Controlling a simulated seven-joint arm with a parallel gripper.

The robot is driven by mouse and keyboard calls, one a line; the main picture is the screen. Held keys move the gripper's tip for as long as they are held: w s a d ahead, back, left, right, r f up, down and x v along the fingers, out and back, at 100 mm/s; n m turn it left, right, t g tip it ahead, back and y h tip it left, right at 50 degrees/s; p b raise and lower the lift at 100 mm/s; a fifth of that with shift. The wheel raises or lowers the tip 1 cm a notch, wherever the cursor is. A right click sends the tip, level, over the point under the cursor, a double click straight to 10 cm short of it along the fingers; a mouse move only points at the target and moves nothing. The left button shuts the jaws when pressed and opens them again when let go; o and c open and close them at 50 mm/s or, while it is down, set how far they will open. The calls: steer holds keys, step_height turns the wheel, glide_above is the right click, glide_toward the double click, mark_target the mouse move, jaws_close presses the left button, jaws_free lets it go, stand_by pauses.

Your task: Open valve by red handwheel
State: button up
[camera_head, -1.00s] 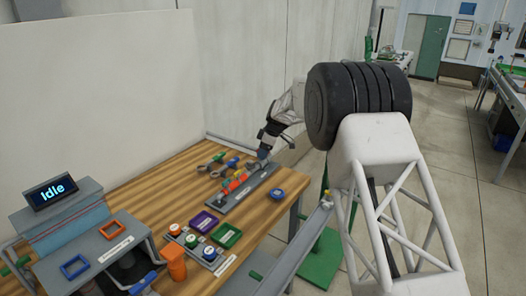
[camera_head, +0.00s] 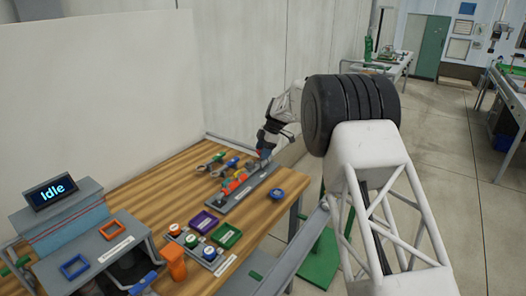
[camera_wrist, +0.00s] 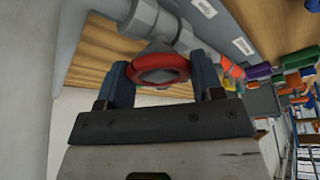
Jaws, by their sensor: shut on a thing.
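The red handwheel (camera_wrist: 158,68) shows in the wrist view at the end of a grey valve body (camera_wrist: 152,20). My gripper (camera_wrist: 160,78) has one blue finger on each side of the wheel and is shut on it. In the head view my gripper (camera_head: 264,153) is at the far end of the grey pipe rail (camera_head: 240,190) on the wooden bench. The handwheel is too small and covered to make out there.
The wooden bench (camera_head: 180,172) also carries pliers, a blue round part (camera_head: 276,194), a purple tray (camera_head: 204,222) and a green tray (camera_head: 227,236). A display reading "Idle" (camera_head: 52,192) stands at the left. A pale wall is behind the bench.

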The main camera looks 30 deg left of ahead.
steer(key=o, duration=1)
steer(key=shift+r, duration=0.1)
steer(key=v, duration=0.7)
steer(key=shift+w+r, duration=0.25)
steer(key=shift+d, duration=0.1)
